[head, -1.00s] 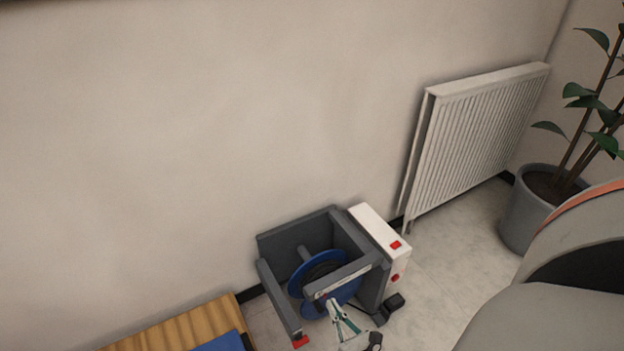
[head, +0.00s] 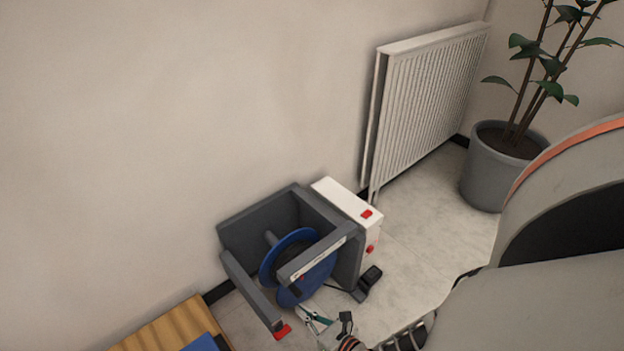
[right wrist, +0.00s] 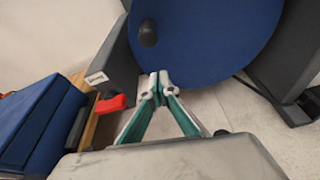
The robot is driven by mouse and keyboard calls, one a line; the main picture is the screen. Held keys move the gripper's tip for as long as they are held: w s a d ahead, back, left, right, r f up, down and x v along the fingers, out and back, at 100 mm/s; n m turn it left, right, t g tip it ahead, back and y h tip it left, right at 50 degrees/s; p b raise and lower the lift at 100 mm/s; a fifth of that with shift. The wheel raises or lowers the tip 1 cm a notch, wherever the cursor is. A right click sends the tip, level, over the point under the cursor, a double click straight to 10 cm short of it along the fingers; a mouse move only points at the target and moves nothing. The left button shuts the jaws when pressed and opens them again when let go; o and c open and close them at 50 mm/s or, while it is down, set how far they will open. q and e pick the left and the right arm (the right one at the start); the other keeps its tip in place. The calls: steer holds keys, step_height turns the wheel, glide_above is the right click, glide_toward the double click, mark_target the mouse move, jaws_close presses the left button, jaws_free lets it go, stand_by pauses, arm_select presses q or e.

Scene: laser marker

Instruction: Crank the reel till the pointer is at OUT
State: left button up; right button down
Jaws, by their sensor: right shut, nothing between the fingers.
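The reel's blue disc (head: 312,280) stands inside a dark grey frame (head: 237,268) by the wall. A dark crank knob (right wrist: 148,33) sticks out of the disc face in the right wrist view. My right gripper (right wrist: 158,82) is shut and empty, its fingertips below the knob, apart from it, by the disc's lower edge. It also shows at the bottom of the head view (head: 310,320). A pale label strip (head: 322,260) runs along the frame's front bar; its lettering is too small to read, and I cannot make out the pointer's reading. My left gripper is not in view.
A white box with red buttons (head: 345,207) is attached at the frame's right, and a black pedal-like block (head: 370,278) lies on the floor. A red tab (right wrist: 111,102) sits near my fingers. A wooden surface (head: 165,328), radiator (head: 425,105) and potted plant (head: 490,180) surround it.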

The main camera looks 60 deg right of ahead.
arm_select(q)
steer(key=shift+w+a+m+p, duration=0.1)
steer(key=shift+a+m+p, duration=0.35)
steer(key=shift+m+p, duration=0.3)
arm_select(e)
steer(key=r, duration=0.4)
steer(key=shift+d, duration=0.35)
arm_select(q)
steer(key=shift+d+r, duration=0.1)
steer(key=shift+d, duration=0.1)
arm_select(e)
steer(key=shift+w, duration=0.1)
